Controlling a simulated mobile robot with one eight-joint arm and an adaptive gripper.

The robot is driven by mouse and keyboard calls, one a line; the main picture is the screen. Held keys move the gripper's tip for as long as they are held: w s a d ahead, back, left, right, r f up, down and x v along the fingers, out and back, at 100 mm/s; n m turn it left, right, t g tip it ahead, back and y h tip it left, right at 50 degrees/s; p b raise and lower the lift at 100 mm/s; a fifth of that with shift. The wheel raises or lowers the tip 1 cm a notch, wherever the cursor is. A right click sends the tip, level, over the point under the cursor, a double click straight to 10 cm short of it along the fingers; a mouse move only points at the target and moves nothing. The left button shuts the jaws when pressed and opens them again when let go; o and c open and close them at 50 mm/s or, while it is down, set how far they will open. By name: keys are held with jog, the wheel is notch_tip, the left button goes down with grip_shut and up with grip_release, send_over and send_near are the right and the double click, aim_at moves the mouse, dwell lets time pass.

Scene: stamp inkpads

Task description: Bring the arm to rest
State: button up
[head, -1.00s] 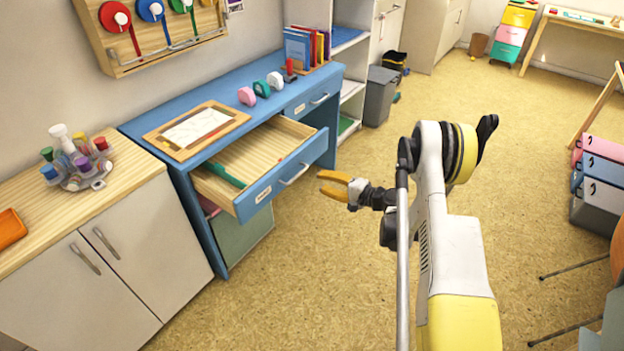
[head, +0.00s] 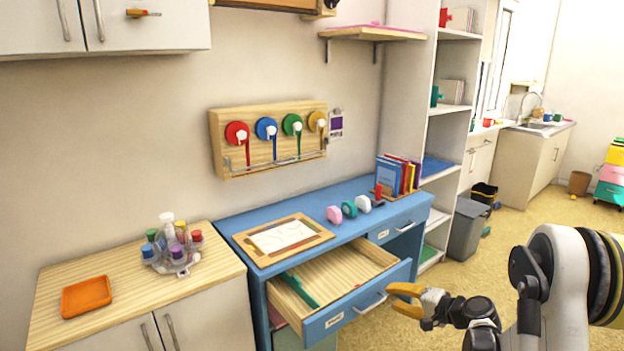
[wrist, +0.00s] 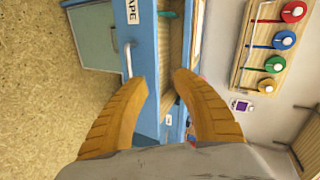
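My gripper (head: 405,300) has orange-yellow fingers and is just right of the front of an open drawer (head: 352,310) in the blue desk (head: 236,224). In the wrist view my gripper (wrist: 160,80) has its two fingers spread apart with nothing between them. The drawer front, with a "TAPE" label and a pale handle, shows beyond the fingers. A green item (head: 300,290) lies along the left side inside the drawer. Whether the fingers touch the drawer cannot be told.
The desk top holds a framed sheet (head: 283,236), tape dispensers (head: 348,210) and books (head: 390,174). A stamp carousel (head: 172,246) and an orange tray (head: 86,297) stand on the left cabinet. A grey bin (head: 467,228) is beyond the desk. A shelf (head: 372,34) hangs above.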

jog(key=s+a+r+n+g+h, duration=0.2)
jog(key=s+a+r, duration=0.2)
jog(key=s+r, duration=0.3)
jog(key=s+a+r+n+g+h, duration=0.1)
jog(key=s+a+r+n+h, duration=0.15)
jog(key=s+r, duration=0.5)
jog(key=s+r+n+h, duration=0.2)
jog(key=s+n+h, duration=0.1)
jog(key=s, duration=1.7)
jog(key=shift+s+d+n, duration=0.15)
jog(key=shift+s+n, duration=0.25)
jog(key=shift+n, duration=0.25)
